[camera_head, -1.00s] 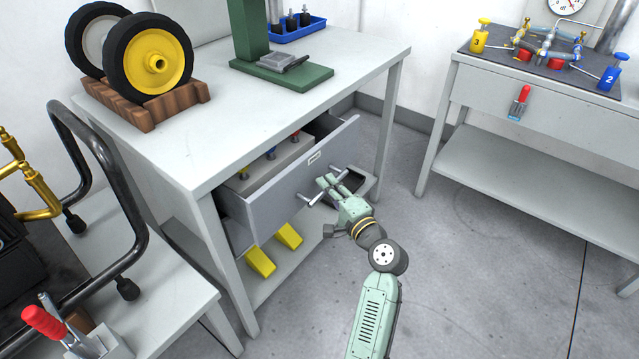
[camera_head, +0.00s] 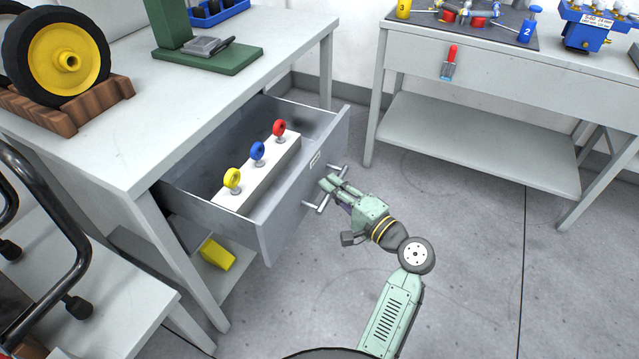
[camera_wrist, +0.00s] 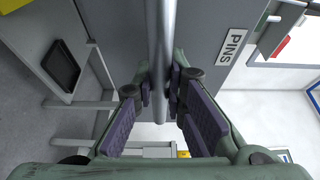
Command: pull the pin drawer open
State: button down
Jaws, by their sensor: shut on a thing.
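The pin drawer (camera_head: 300,192) is a grey drawer under the workbench top, and it stands well out from the bench. Inside, a white block (camera_head: 262,172) bears a yellow, a blue and a red ring-headed pin (camera_head: 279,129). The drawer's bar handle (camera_head: 319,203) is on its front. My gripper (camera_head: 333,188) is at the handle, outside the drawer front. In the wrist view, the handle bar (camera_wrist: 162,50) runs between the two fingers and they are closed about it. A "PINS" label (camera_wrist: 233,46) shows on the drawer front beside it.
The workbench (camera_head: 190,100) carries a yellow-hubbed wheel (camera_head: 68,58) and a green stand (camera_head: 208,58). A second table (camera_head: 480,150) stands at the right. Yellow pieces (camera_head: 218,254) lie on the shelf below the drawer. The floor right of my gripper is clear.

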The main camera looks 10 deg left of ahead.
jog(key=shift+s+d, duration=0.2)
jog(key=shift+d, duration=0.25)
jog(key=c, duration=1.6)
grip_release()
jog(key=shift+d, duration=0.1)
jog(key=v, duration=1.2)
jog(key=shift+r, duration=0.1)
